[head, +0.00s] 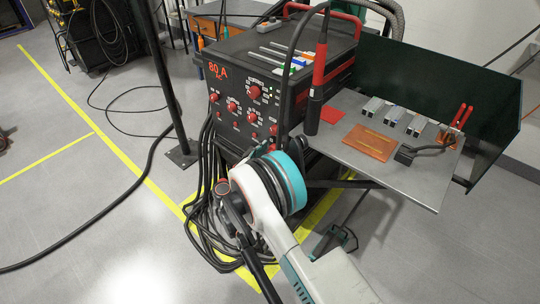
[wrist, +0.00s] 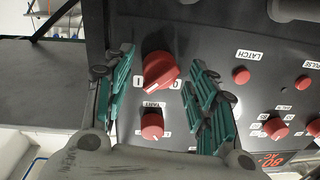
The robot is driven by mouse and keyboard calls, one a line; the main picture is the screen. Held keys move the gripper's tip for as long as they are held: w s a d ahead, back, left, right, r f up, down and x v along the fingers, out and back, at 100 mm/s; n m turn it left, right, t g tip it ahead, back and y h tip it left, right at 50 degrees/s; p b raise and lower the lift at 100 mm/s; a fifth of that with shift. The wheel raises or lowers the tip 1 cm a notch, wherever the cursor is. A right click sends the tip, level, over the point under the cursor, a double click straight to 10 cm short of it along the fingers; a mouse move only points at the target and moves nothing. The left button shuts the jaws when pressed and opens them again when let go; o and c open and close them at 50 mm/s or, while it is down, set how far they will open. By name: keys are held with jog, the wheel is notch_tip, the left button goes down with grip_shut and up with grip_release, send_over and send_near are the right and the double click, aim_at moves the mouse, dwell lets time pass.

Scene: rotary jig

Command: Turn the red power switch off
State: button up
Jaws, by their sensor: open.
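The red power switch (wrist: 160,72) is a large rotary knob on a dark panel in the wrist view, with "I" and "0" marks beside it. Its white pointer line is at its lower left, on the side of the "I". My gripper (wrist: 160,82) is open, with one teal-padded finger on each side of the knob. A gap shows between the knob and each finger; I cannot tell how deep the fingertips reach. In the head view my arm's wrist hides this part of the panel, and my gripper is mostly hidden too.
A smaller red knob (wrist: 152,125) sits just below the switch, between the fingers. Other red knobs (wrist: 276,128) lie to the right. In the head view the black welding machine (head: 300,50) has a grey side table (head: 425,185) at right and cables (head: 205,190) hanging at left.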

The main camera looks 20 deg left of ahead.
jog(key=shift+w+d, duration=0.1)
jog(key=shift+w, duration=0.1)
jog(key=c, duration=1)
jog(key=shift+c, duration=0.2)
